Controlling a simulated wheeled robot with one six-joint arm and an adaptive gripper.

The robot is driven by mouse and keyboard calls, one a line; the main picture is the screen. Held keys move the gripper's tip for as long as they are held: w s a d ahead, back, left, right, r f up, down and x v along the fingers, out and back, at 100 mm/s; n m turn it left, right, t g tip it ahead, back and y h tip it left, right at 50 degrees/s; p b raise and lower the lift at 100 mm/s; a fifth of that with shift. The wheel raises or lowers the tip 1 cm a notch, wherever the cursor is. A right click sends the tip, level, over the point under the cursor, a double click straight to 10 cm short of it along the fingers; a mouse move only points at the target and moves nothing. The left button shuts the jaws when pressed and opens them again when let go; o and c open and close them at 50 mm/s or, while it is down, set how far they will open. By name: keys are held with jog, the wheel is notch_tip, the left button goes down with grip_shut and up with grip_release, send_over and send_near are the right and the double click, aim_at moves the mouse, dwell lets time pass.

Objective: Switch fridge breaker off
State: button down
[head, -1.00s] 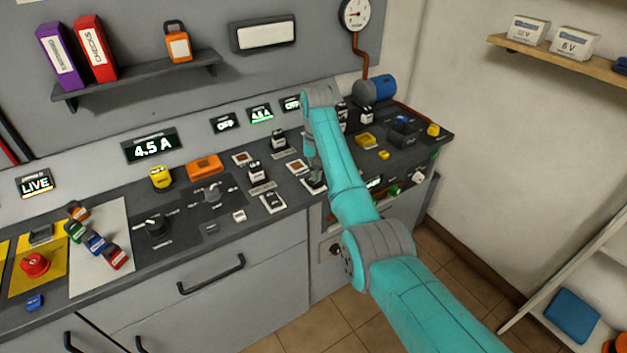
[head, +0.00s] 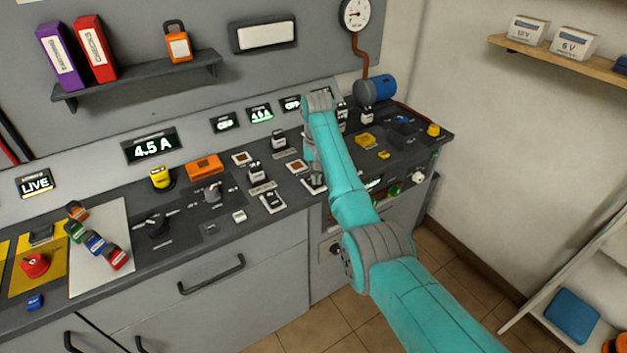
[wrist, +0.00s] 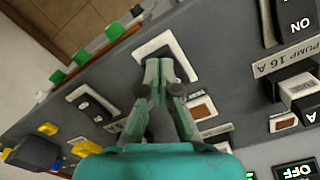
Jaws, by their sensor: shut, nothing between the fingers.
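My gripper (wrist: 165,72) is shut and empty, with its fingertips over a white-framed switch (wrist: 162,50) on the dark panel. The fingers cover part of that switch, so its position and any label are hidden; I cannot tell whether they touch it. In the head view my gripper (head: 317,180) is low over the panel's front edge, partly hidden by my arm. No label reading fridge is legible.
Other breakers (head: 256,171), an orange block (head: 204,167) and a yellow knob (head: 160,178) stand on the panel left of my arm. Displays line the back, one reading 4.5 A (head: 151,147). Green knobs (wrist: 115,31) line the panel edge.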

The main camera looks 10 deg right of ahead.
jog(key=shift+f, duration=0.35)
jog(key=shift+r, duration=3.55)
